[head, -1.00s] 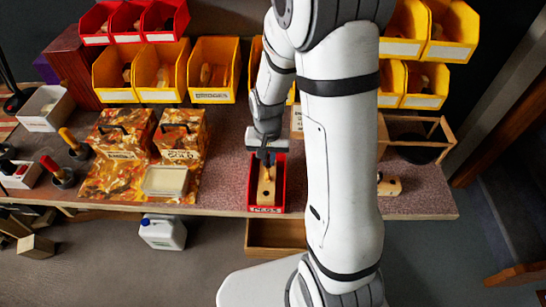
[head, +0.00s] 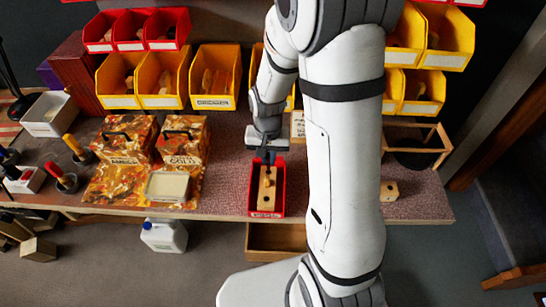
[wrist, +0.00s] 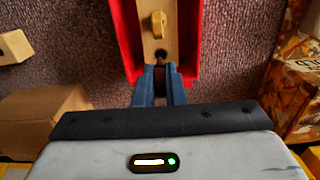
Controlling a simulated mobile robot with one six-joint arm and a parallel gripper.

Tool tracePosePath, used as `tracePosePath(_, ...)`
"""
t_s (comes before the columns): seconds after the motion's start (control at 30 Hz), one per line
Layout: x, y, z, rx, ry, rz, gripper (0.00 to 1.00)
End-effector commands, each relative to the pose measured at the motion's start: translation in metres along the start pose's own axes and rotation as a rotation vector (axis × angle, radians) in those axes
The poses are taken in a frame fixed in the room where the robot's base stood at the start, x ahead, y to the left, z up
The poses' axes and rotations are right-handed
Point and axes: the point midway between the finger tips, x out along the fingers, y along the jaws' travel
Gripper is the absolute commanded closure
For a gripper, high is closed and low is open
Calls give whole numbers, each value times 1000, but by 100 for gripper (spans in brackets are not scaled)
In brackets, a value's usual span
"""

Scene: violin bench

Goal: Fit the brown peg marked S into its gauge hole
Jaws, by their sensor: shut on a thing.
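My gripper (head: 268,156) is over the far end of a red tray (head: 282,198) on the bench. In the wrist view my blue fingers (wrist: 159,88) are shut on a dark brown peg (wrist: 160,76), of which only a small part shows between them. A pale wooden block (head: 266,203) with a dark hole lies in the tray; its hole (wrist: 161,54) is just beyond my fingertips in the wrist view. A light wooden peg (wrist: 157,24) stands on the block. The mark S is not readable. I cannot tell whether the brown peg touches the block.
Another wooden block (head: 389,190) with a hole lies to the right, partly behind my arm. Patterned boxes (head: 125,140) and a pale dish (head: 167,187) stand left of the tray. Yellow bins (head: 213,75) line the back. Some bare bench shows left of the tray.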

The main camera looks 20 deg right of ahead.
Motion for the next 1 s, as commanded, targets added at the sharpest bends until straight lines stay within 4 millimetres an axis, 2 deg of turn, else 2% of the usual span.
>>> tracePosePath(0.43, -5, 0, 0, 0, 0, 0, 100)
tracePosePath(1.0, -51, 0, 0, 0, 1, 0, 100)
